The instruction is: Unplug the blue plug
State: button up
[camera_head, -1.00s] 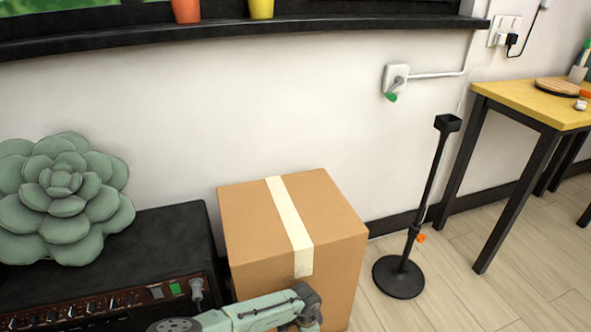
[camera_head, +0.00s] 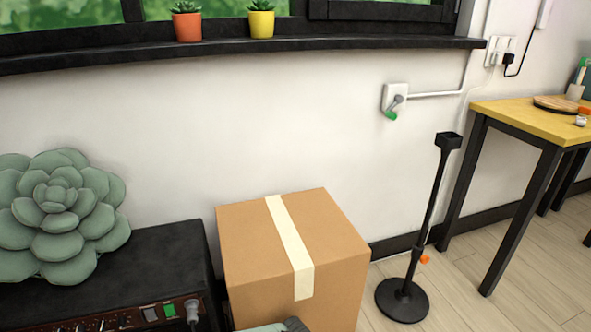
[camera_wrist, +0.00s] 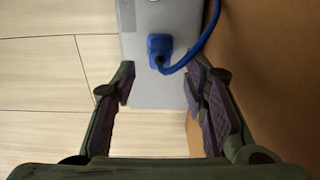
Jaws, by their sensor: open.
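The blue plug (camera_wrist: 158,50) shows in the wrist view, seated in a light grey panel (camera_wrist: 160,92) near the top centre. Its blue cord (camera_wrist: 203,40) bends away to the upper right. My gripper (camera_wrist: 160,82) is open, with one finger on each side of the grey panel. The plug lies between and a little beyond the fingertips, and the gripper does not hold it. The head view does not show the blue plug.
A taped cardboard box (camera_head: 240,255) stands beside a black amplifier (camera_head: 160,250) bearing a succulent cushion (camera_head: 60,215). In the wrist view, a brown surface (camera_wrist: 270,80) is close on the right. A black stand (camera_head: 402,300) and yellow table (camera_head: 525,122) are farther right.

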notch_tip(320, 180, down, 6)
jog(key=b, duration=0.3)
jog(key=shift+f, duration=0.15)
jog(key=shift+p, duration=0.3)
dwell(1.0)
jog(key=shift+c, duration=0.2)
grip_shut()
dwell(0.4)
dwell(0.4)
jog(key=shift+r+p, duration=2.95)
jog(key=shift+r, duration=0.15)
